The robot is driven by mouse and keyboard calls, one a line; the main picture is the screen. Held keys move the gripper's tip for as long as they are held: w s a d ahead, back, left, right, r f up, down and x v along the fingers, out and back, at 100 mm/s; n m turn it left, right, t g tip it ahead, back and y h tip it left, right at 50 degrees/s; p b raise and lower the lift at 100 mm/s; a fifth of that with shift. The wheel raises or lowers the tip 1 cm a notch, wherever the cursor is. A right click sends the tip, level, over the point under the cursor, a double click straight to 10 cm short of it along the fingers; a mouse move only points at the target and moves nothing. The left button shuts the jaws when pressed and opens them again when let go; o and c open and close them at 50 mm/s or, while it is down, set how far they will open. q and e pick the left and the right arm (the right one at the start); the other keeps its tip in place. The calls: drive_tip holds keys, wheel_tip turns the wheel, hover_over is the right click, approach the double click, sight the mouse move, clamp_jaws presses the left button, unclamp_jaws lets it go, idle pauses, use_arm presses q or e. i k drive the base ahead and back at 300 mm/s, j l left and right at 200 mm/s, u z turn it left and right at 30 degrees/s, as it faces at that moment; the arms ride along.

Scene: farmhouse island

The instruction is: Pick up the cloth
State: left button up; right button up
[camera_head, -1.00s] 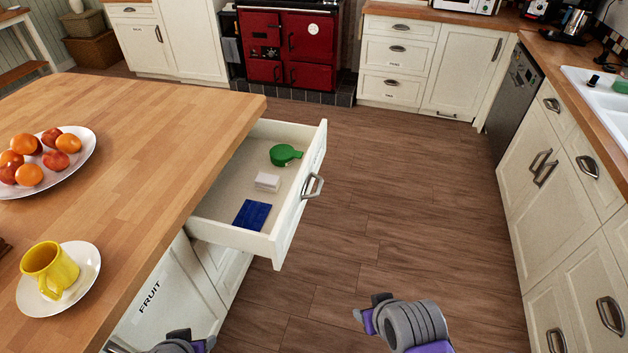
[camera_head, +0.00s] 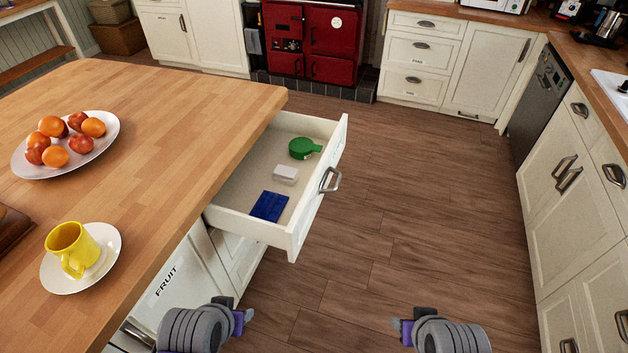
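A folded blue cloth (camera_head: 269,206) lies flat in the near end of an open white drawer (camera_head: 242,223) in the island. Behind it in the drawer are a small white block (camera_head: 285,174) and a round green item with a short handle (camera_head: 304,148). My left arm (camera_head: 196,328) shows at the bottom edge, left of centre, below the drawer in the picture. My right arm (camera_head: 446,334) shows at the bottom edge, right of centre, over the floor. Both are apart from the cloth.
The wooden island top (camera_head: 170,120) overhangs the drawer's left side. It holds a plate of fruit (camera_head: 26,172) and a yellow cup (camera_head: 75,247) on a saucer (camera_head: 107,243). The floor (camera_head: 420,200) to the right is clear up to the white cabinets (camera_head: 560,220).

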sight(269, 207)
drive_tip(key=u, duration=2.5)
drive_tip(key=z, duration=2)
drive_tip(key=i+l+u, duration=0.25)
drive_tip(key=i+l, duration=0.6)
drive_tip(key=i, duration=0.15)
